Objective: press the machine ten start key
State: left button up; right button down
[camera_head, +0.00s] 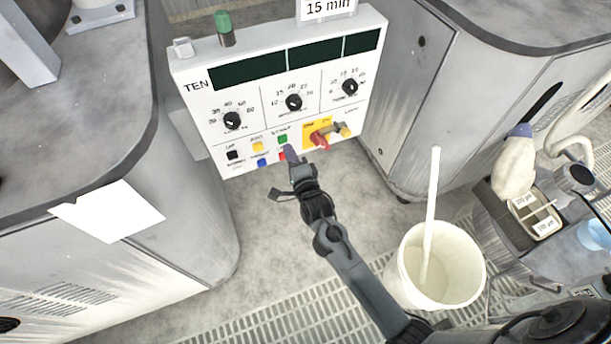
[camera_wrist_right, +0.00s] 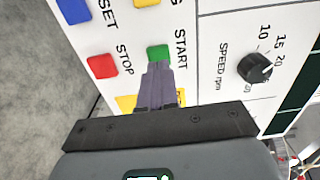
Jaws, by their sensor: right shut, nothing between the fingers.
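The white control panel (camera_head: 190,112) marked TEN stands between two grey machines. Its green start key (camera_head: 283,139) sits above the red stop key (camera_head: 283,155). In the right wrist view the green key (camera_wrist_right: 158,53) lies beside the START label, and the red key (camera_wrist_right: 102,66) beside STOP. My right gripper (camera_head: 290,152) is shut and empty, its fingertips right in front of the panel. In the right wrist view the closed fingertips (camera_wrist_right: 158,68) overlap the near edge of the green key; I cannot tell whether they touch it. My left gripper is not in view.
The panel also has black, yellow and blue keys, several dials (camera_head: 294,102) and a yellow plate with a red switch (camera_head: 319,139). A white bucket (camera_head: 462,262) with a stick stands right of my right arm. A white sheet (camera_head: 107,211) lies on the left machine.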

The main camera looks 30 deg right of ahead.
jog(key=s+a+p, duration=0.1)
jog(key=s+p, duration=0.2)
jog(key=s, duration=0.7)
jog(key=shift+s+a, duration=0.2)
jog(key=shift+s, duration=0.2)
jog(key=shift+w, duration=0.1)
